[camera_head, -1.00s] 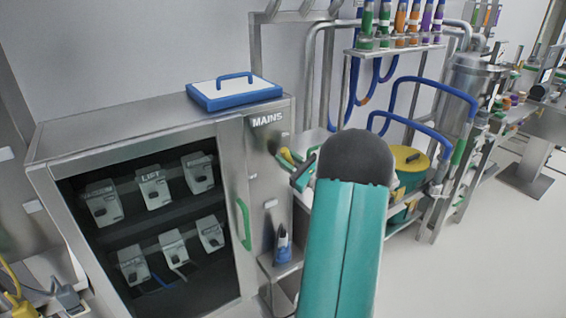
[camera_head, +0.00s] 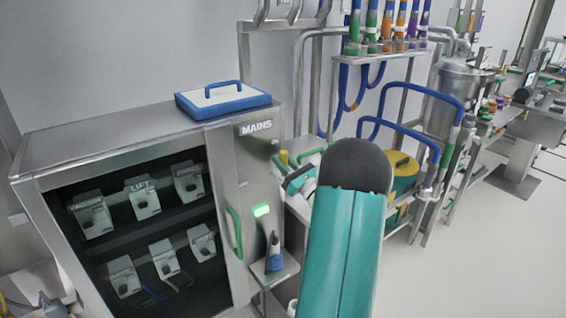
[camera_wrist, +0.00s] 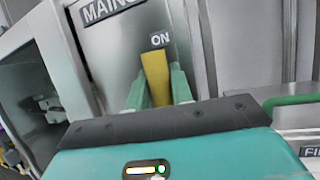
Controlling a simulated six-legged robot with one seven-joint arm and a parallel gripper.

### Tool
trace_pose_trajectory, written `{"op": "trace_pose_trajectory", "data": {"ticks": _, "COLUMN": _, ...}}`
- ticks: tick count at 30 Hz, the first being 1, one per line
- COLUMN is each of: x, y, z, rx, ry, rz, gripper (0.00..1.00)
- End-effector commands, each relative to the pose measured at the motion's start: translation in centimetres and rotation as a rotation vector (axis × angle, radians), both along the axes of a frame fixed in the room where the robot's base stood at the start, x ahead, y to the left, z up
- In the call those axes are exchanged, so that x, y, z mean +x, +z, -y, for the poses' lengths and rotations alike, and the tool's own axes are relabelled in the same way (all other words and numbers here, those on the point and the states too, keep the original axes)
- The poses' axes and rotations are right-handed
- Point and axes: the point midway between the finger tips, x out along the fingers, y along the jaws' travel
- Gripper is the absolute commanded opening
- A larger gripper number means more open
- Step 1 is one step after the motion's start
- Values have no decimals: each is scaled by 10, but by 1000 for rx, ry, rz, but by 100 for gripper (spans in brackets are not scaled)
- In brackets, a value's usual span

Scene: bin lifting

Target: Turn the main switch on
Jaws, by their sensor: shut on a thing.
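The main switch is a yellow lever (camera_wrist: 154,70) on the steel cabinet front, below the MAINS sign (camera_wrist: 104,10). The lever stands upright with its top right under the ON label (camera_wrist: 160,39). My gripper (camera_wrist: 159,82) is shut on the lever, one green finger on each side. In the head view, a small lamp (camera_head: 261,211) on the cabinet's narrow front panel glows green. My teal arm stands in front of the view there and hides part of the scene to the right of the cabinet.
The steel cabinet (camera_head: 110,140) has a dark window with several labelled switch boxes, one marked LIFT (camera_head: 143,197). A green handle (camera_head: 234,232) is on its front. A blue-rimmed lid (camera_head: 225,97) lies on top. A cart and pipes stand to the right; open floor lies beyond.

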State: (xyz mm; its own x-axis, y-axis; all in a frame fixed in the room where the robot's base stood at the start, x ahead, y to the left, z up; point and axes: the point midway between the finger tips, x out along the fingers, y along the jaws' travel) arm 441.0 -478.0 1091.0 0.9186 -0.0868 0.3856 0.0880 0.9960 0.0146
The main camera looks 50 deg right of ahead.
Motion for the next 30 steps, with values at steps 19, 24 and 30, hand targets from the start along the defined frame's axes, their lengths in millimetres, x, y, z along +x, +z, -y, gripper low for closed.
{"op": "trace_pose_trajectory", "data": {"ticks": 19, "x": -6, "y": -2, "z": 1, "rx": 0, "ry": -3, "rz": -1, "gripper": 44}}
{"op": "trace_pose_trajectory", "data": {"ticks": 24, "x": -30, "y": -12, "z": -1, "rx": 2, "ry": -6, "rz": -1, "gripper": 44}}
{"op": "trace_pose_trajectory", "data": {"ticks": 30, "x": -71, "y": -30, "z": -5, "rx": 2, "ry": -6, "rz": -2, "gripper": 44}}
